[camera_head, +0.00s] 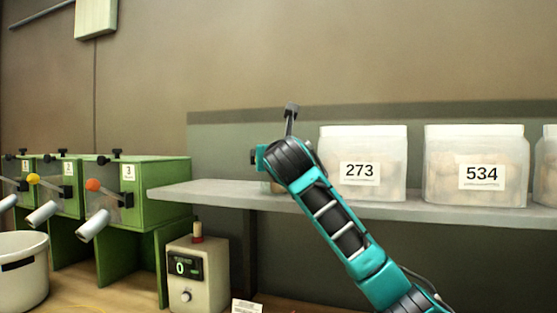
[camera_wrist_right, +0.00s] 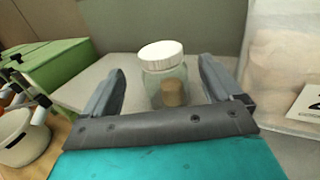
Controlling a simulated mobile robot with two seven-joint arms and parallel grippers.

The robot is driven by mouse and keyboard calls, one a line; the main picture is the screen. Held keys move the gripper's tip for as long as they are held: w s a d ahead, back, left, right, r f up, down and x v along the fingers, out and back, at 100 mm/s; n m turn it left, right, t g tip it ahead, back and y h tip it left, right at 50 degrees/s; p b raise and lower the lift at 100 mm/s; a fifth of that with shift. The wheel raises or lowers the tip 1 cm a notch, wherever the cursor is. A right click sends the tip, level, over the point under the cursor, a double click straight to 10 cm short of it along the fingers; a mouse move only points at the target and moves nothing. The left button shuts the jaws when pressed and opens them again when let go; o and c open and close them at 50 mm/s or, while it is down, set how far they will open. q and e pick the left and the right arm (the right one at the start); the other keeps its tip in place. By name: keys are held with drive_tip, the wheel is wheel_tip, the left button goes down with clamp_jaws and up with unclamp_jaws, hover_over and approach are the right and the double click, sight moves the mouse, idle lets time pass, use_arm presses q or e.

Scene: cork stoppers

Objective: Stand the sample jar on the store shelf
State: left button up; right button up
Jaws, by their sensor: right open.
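The sample jar (camera_wrist_right: 166,75) is clear with a white lid and holds a brown cork stopper. In the right wrist view it stands upright on the pale store shelf (camera_wrist_right: 136,66). My right gripper (camera_wrist_right: 162,70) is open, with one finger on each side of the jar and visible gaps between. The jar's base is partly hidden by the gripper body. In the head view my right arm covers most of the jar, and only a sliver (camera_head: 277,187) shows below the wrist above the shelf (camera_head: 215,190). My left gripper is not in view.
Translucent bins labelled 273 (camera_head: 360,140) and 534 (camera_head: 475,145) stand on the shelf, the first close to my right gripper. Green dispensers (camera_head: 150,180), a white pot (camera_head: 22,285) and a counter box reading 0 (camera_head: 198,285) are at left. The shelf's left end is clear.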

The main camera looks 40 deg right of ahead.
drive_tip(key=shift+v, duration=1.55)
